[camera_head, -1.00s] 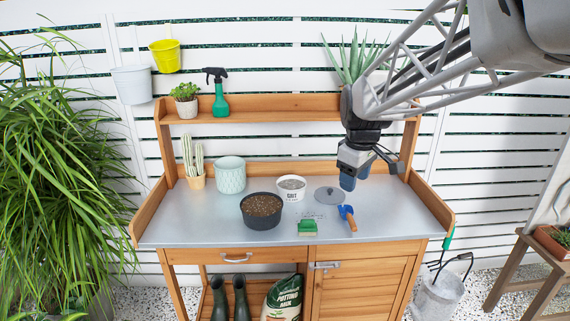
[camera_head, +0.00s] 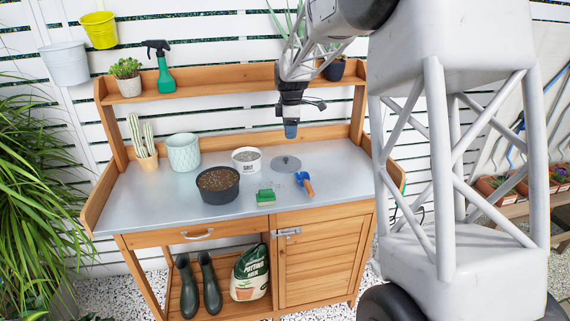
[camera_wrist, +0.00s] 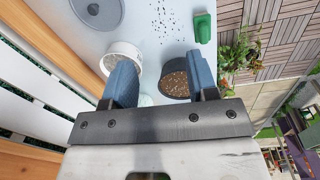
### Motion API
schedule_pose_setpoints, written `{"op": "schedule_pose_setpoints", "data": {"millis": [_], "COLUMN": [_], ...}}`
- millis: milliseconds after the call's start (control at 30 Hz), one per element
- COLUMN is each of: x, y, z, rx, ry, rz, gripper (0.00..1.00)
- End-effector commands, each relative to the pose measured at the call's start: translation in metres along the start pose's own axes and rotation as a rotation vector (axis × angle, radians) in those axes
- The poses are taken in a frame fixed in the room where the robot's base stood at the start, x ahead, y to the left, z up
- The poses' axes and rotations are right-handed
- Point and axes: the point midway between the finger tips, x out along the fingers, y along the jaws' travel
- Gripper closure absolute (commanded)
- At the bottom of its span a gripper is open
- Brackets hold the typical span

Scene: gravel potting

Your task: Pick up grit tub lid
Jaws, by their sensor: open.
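The grit tub lid (camera_head: 286,163) is a round grey disc with a small dark knob, lying flat on the metal bench top. It also shows at the top left of the wrist view (camera_wrist: 97,12), partly cut off. The white grit tub (camera_head: 246,160), open with grey grit inside, stands just left of the lid. My gripper (camera_head: 291,130) hangs above and behind the lid, apart from it. In the wrist view its blue fingers (camera_wrist: 160,68) are spread with nothing held; the lid lies off to their upper left.
A dark pot of soil (camera_head: 218,185), a green brush (camera_head: 265,197) and a blue trowel (camera_head: 305,184) lie nearby, with spilled grit between lid and brush. A patterned pot (camera_head: 183,152) and a cactus (camera_head: 142,140) stand left.

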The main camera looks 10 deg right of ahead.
Motion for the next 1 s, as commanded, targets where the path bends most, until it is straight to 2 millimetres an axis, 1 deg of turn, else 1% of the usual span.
{"op": "schedule_pose_setpoints", "data": {"millis": [33, 200, 367, 600, 700, 800, 900, 1000], "x": [0.01, 0.038, 0.066, 0.112, 0.129, 0.141, 0.148, 0.151], "y": [0.013, 0.049, 0.083, 0.128, 0.142, 0.152, 0.158, 0.16], "z": [-0.001, -0.002, -0.003, -0.004, -0.004, -0.004, -0.004, -0.004], "rx": [-0.03, -0.144, -0.251, -0.407, -0.461, -0.5, -0.524, -0.537], "ry": [0.0, 0.0, 0.002, 0.007, 0.009, 0.011, 0.012, 0.013], "rz": [-0.006, -0.02, -0.032, -0.049, -0.055, -0.059, -0.061, -0.062], "gripper": [0.47, 0.47, 0.47, 0.47, 0.47, 0.47, 0.47, 0.47]}}
